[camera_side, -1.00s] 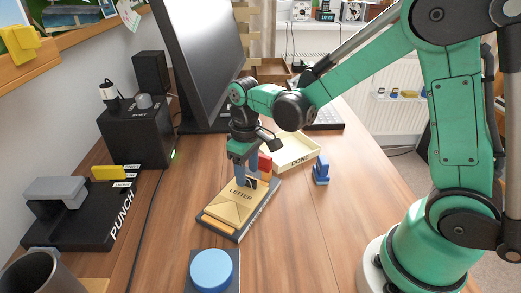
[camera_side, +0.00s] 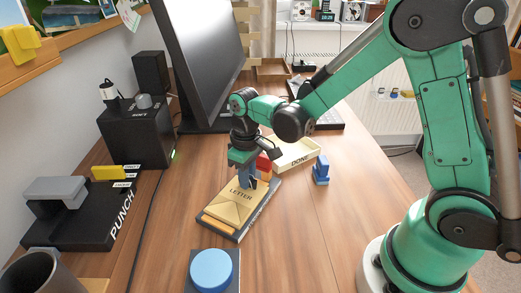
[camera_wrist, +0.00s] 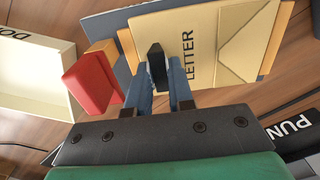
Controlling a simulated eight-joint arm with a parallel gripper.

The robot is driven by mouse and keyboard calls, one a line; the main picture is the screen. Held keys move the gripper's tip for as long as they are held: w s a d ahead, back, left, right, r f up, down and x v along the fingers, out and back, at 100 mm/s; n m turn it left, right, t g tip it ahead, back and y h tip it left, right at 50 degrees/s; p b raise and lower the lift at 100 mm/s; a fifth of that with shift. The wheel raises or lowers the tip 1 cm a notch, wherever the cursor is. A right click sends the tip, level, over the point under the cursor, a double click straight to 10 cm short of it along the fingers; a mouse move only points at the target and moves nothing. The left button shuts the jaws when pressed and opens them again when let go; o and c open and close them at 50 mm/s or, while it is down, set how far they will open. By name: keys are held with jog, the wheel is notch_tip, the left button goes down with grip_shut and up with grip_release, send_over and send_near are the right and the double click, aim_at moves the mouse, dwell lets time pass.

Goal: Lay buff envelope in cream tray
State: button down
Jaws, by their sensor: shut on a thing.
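The buff envelope (camera_side: 232,208), marked LETTER, lies flat on a wooden and dark base on the desk; it also shows in the wrist view (camera_wrist: 215,45). A black upright tab (camera_wrist: 156,66) stands at its near edge in the wrist view. My gripper (camera_side: 250,180) is at the envelope's far end, its blue fingers (camera_wrist: 160,95) shut on this tab. The fingers hide part of the tab. The cream tray (camera_side: 316,150), marked DONE, stands behind and right of the envelope, and at the left in the wrist view (camera_wrist: 65,85). It looks empty.
A red block (camera_wrist: 92,82) on a wooden piece stands between envelope and tray. A blue object (camera_side: 321,172) stands just right of the tray. A big blue button (camera_side: 211,270) is in front. The monitor (camera_side: 200,60) rises behind left. Desk to the right is clear.

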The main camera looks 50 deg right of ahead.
jog(key=shift+r, duration=0.8)
jog(key=shift+r, duration=1.7)
notch_tip(320, 180, up, 10)
jog(key=m, duration=0.2)
jog(key=shift+w+d+m, duration=0.3)
jog(key=shift+d, duration=0.15)
jog(key=shift+d, duration=0.1)
